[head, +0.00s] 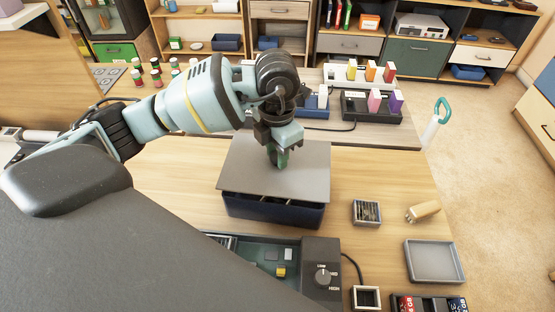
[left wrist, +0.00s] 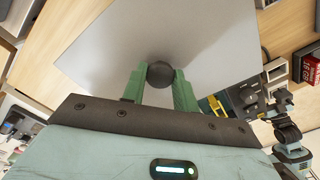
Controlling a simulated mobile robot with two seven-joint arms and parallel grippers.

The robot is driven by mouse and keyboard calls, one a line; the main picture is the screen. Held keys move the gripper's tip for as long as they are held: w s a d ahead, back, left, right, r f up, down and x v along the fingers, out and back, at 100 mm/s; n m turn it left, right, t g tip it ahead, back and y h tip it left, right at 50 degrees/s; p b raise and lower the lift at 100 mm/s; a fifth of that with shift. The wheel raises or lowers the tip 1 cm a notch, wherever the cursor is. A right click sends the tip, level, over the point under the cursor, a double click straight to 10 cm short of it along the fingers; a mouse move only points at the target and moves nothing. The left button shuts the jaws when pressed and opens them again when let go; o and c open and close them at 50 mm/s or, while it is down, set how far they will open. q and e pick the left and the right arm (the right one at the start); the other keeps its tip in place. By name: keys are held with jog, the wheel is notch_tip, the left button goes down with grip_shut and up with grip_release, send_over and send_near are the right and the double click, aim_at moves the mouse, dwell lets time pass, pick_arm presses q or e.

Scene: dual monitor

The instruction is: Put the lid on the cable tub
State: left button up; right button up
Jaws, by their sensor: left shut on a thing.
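The lid (head: 305,165) is a flat grey square plate with a dark round knob (left wrist: 160,75). My left gripper (head: 278,158) is shut on the knob, its green fingers on either side of it in the left wrist view. The cable tub (head: 273,212) is a dark blue open box on the wooden table. The lid is over the tub, covering most of it. A dark strip of the tub's inside shows below the lid's front edge, so the lid looks a little raised or set back. Whether they touch at the back is hidden. My right gripper is not in view.
A control box with a dial (head: 322,277) and an open circuit-board tray (head: 262,258) are in front of the tub.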

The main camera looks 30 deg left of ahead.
pick_arm(q)
jog(key=shift+w+f, duration=0.2)
jog(key=shift+f, duration=1.55)
jog(key=shift+f, duration=0.2)
jog(key=o, duration=1)
notch_tip(320, 180, up, 12)
jog(key=shift+r+p, duration=0.2)
jog(key=shift+p, duration=0.1)
jog(key=shift+f, duration=0.1)
